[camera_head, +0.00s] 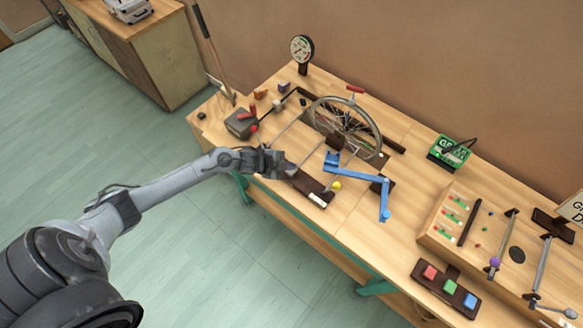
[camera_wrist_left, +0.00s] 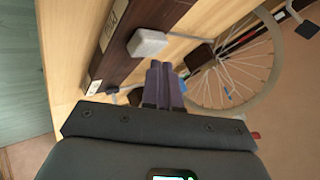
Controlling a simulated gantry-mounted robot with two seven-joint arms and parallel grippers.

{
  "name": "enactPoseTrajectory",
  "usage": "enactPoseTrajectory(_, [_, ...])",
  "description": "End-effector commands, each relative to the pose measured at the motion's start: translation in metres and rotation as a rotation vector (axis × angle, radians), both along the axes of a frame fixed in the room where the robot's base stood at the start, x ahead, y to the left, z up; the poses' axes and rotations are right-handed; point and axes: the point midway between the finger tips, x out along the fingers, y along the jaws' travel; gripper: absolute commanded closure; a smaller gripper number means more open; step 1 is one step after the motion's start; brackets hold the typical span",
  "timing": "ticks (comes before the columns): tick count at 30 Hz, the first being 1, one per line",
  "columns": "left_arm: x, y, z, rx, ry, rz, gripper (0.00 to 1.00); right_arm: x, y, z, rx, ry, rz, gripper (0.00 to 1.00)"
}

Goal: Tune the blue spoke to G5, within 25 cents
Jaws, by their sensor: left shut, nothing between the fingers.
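A spoked wheel (camera_head: 379,137) stands upright on the wooden bench. Its spokes are thin and dark in the head view, and I cannot pick out a blue one. In the left wrist view the wheel's rim (camera_wrist_left: 274,72) and pale spokes lie right of the fingers. My left gripper (camera_head: 290,168) is shut and empty, over the bench's front edge, left of and nearer than the wheel. In the wrist view its closed fingertips (camera_wrist_left: 161,66) are just below a grey block (camera_wrist_left: 148,43) on a dark wooden bar. I cannot tell whether they touch. The right gripper is out of view.
A green display box (camera_head: 449,152) stands right of the wheel, its text unreadable. A blue jointed arm (camera_head: 360,174) lies in front of the wheel. A round dial (camera_head: 302,48) stands behind. A grey box (camera_head: 240,123) sits left; colored buttons (camera_head: 449,286) are at front right.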

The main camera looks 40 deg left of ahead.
Motion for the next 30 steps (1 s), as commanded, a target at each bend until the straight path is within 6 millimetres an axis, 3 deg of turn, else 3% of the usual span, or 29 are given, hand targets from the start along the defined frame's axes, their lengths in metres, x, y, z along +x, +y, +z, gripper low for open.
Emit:
enactPoseTrajectory(17, [0.0,0.0,0.009,0.0,-0.001,0.001,1.0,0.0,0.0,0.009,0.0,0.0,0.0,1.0])
enactPoseTrajectory(30, [0.0,0.0,0.049,0.0,-0.001,0.001,1.0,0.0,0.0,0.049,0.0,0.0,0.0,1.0])
